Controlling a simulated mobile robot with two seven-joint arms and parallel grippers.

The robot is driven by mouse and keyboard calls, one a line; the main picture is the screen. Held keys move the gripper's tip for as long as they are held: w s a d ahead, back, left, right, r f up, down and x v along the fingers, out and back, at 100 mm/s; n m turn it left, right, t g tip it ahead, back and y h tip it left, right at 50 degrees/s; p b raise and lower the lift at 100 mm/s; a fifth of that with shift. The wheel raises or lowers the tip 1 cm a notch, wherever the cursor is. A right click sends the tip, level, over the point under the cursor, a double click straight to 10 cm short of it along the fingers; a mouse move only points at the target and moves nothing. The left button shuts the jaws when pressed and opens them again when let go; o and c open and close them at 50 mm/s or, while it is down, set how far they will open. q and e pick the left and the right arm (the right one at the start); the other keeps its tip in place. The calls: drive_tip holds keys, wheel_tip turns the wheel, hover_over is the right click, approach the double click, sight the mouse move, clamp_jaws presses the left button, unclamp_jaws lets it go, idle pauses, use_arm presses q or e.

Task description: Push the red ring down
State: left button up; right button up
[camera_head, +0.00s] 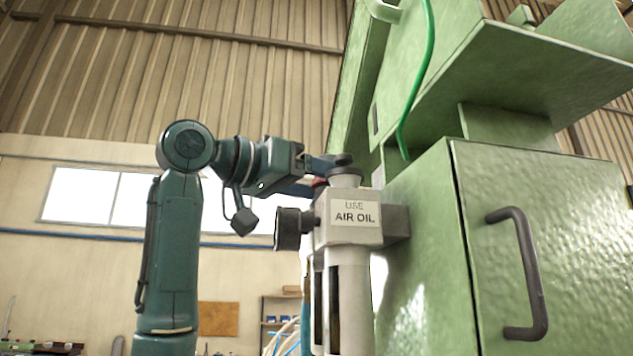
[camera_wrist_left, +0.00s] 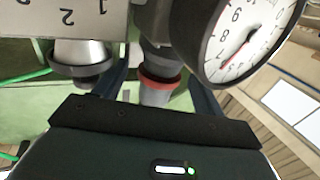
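The red ring (camera_wrist_left: 160,82) sits around a grey knob (camera_wrist_left: 157,96) on the air unit in the left wrist view. Only a sliver of red (camera_head: 320,183) shows in the head view, beside the unit's top. My left gripper (camera_wrist_left: 160,88) has its two dark fingers apart, one on each side of the ring and knob. A gap seems to show on both sides, but contact is hard to judge. In the head view my left gripper (camera_head: 318,176) reaches the unit's top from the left. My right gripper is not in view.
The grey block with the "USE AIR OIL" label (camera_head: 355,215) is fixed to the green machine (camera_head: 415,250). A round gauge (camera_wrist_left: 245,40) is close beside one finger. A black-rimmed metal fitting (camera_wrist_left: 80,60) is near the other. A green hose (camera_head: 418,90) hangs above.

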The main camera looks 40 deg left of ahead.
use_arm(q)
drive_tip(key=b+v, duration=0.2)
drive_tip(key=v, duration=1.1)
drive_tip(key=shift+b, duration=0.4)
drive_tip(key=shift+s, duration=0.1)
